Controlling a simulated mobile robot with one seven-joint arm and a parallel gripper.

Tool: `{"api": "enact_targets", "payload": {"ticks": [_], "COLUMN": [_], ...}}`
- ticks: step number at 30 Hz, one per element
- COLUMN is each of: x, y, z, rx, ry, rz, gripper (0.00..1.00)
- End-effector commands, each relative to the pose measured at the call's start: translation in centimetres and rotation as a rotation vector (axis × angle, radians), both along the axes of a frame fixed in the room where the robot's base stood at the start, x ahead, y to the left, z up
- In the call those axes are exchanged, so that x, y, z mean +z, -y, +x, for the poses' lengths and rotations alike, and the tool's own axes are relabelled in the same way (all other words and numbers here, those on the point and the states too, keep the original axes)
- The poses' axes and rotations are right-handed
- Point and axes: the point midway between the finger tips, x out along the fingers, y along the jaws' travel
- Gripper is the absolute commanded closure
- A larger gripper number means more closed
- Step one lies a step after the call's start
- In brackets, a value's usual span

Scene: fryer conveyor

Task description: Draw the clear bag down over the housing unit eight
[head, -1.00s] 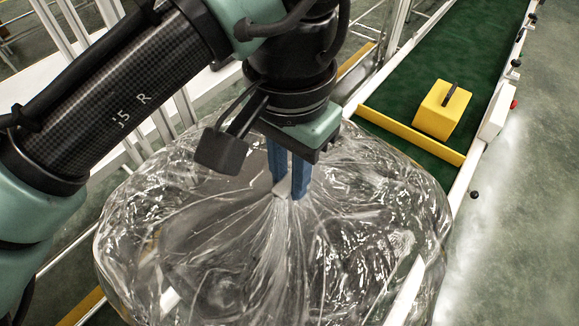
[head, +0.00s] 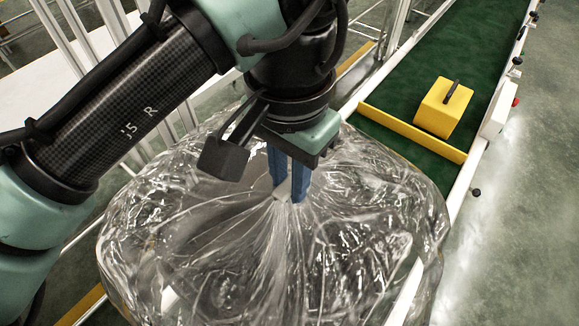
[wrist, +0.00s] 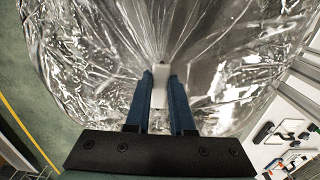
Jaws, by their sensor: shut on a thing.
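The clear bag (head: 240,255) is a large, wrinkled plastic sheet that spreads out below my gripper (head: 289,197) in the head view. Its folds run together to one gathered point between the blue fingers. In the wrist view my gripper (wrist: 160,85) is shut on a small white piece at that point, with the bag (wrist: 85,65) fanning out beyond it. The bag hangs over the near part of the conveyor. A grey shape shows dimly through the plastic, but I cannot tell whether it is the housing unit.
A yellow block with a dark handle (head: 444,107) sits on the green conveyor belt (head: 480,50). A yellow bar (head: 412,133) crosses the belt beside the bag. A white side rail (head: 500,105) edges the belt. Open floor (head: 530,230) lies to the right.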

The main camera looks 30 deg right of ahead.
Motion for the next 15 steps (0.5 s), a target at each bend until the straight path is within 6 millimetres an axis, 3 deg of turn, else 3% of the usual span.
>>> {"api": "enact_targets", "payload": {"ticks": [15], "x": [-1.14], "y": [0.00], "z": [-0.04], "rx": [-0.001], "ry": [-0.001], "rz": [0.000], "gripper": [1.00]}}
